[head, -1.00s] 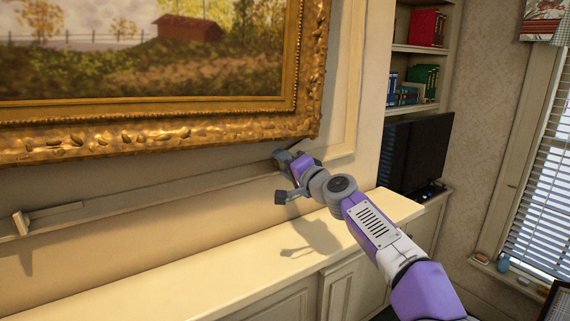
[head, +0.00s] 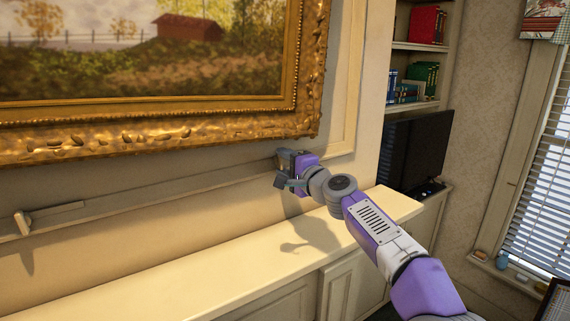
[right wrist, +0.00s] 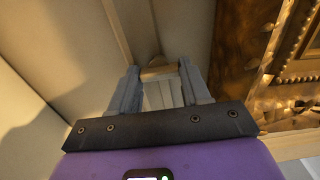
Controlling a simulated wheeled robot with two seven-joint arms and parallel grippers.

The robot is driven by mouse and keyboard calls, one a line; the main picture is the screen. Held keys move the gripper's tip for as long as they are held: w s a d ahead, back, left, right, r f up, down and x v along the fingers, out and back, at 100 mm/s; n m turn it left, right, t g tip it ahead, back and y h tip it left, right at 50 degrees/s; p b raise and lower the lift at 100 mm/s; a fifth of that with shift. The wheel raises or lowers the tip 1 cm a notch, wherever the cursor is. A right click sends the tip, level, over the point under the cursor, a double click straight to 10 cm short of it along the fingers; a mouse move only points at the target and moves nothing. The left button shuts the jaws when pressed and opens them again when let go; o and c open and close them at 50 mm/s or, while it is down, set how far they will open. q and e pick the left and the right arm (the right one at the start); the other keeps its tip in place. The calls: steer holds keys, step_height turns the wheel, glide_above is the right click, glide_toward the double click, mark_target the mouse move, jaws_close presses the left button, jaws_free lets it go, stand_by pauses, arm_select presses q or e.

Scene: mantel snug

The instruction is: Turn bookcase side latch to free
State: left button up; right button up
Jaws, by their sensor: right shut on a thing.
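My right gripper (head: 281,172) is at the right end of the pale ledge rail (head: 150,193), just under the lower right corner of the gilt frame. It is shut on the bookcase side latch, which it mostly hides in the head view. In the right wrist view, a small pale piece of the latch (right wrist: 158,72) shows between the two grey fingers of the gripper (right wrist: 160,78). Whether the latch has turned cannot be told. A similar pale latch (head: 22,223) stands upright at the rail's left end. My left gripper is not in view.
A large gilt-framed painting (head: 150,142) hangs just above the rail. A cream cabinet top (head: 190,275) runs below, clear of objects. A black television (head: 418,150) and shelves with books (head: 427,26) are to the right, beside a window with blinds (head: 545,200).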

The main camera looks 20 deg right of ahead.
steer(key=o, duration=1.1)
steer(key=shift+c, duration=0.2)
steer(key=s+d+b, duration=0.1)
steer(key=s+b, duration=0.1)
steer(key=s, duration=0.5)
steer(key=shift+s+b, duration=0.25)
steer(key=shift+b, duration=0.1)
